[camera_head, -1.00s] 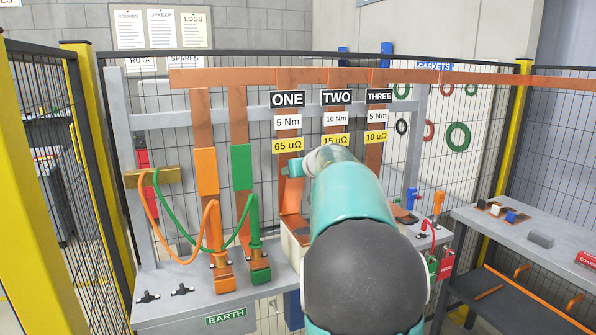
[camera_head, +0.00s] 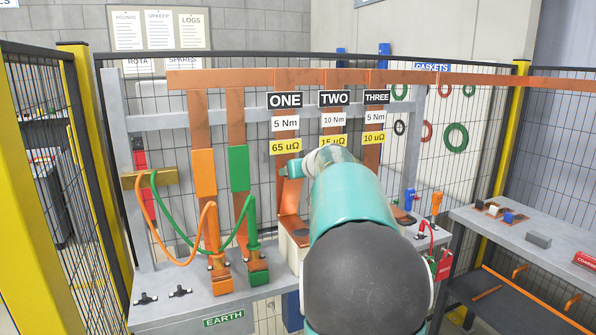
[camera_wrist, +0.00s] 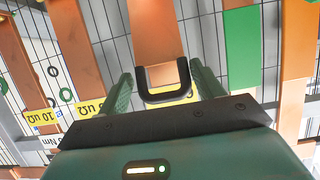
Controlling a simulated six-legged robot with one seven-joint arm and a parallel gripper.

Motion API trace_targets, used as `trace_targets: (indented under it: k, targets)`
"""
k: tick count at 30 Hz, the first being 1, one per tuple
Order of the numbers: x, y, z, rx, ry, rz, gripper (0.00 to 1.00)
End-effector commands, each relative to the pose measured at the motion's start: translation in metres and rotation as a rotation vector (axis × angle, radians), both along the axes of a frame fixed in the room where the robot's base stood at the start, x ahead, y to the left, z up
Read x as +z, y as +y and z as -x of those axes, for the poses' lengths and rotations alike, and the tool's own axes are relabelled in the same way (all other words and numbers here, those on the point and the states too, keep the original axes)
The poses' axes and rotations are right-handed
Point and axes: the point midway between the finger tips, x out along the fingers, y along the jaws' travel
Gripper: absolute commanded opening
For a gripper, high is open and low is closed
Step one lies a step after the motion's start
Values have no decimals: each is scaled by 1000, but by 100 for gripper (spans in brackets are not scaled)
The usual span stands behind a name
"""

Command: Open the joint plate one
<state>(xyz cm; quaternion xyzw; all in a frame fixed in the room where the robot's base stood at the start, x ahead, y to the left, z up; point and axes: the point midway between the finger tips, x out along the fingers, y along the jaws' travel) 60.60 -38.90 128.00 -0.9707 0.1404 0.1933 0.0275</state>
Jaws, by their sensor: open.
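The copper bar under the sign ONE (camera_head: 284,100) ends in a copper plate (camera_head: 290,196) leaning out at its lower end, partly behind my arm. In the wrist view, where the labels are upside down, a copper plate (camera_wrist: 155,30) fills the top middle, with a dark U-shaped handle (camera_wrist: 165,92) on it. My gripper (camera_wrist: 161,76) is open, with one green finger on each side of the handle. I cannot tell whether the fingers touch it. The head view does not show the fingertips clearly.
Bars TWO (camera_head: 333,98) and THREE (camera_head: 377,97) stand close to the right. To the left, orange (camera_head: 222,275) and green (camera_head: 256,265) earthing clamps and their cables stand on the bench. A side table (camera_head: 540,225) with small parts is at the right.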

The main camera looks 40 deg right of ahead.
Motion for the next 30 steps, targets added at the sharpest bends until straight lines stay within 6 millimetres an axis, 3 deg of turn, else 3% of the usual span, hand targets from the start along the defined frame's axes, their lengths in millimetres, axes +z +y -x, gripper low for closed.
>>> trace_targets:
  k: [18, 24, 30]
  targets:
    - [46, 29, 104, -3, -3, 1, 67]
    - [50, 33, 117, -2, -1, 0, 67]
    - [50, 33, 117, -2, -1, 0, 67]
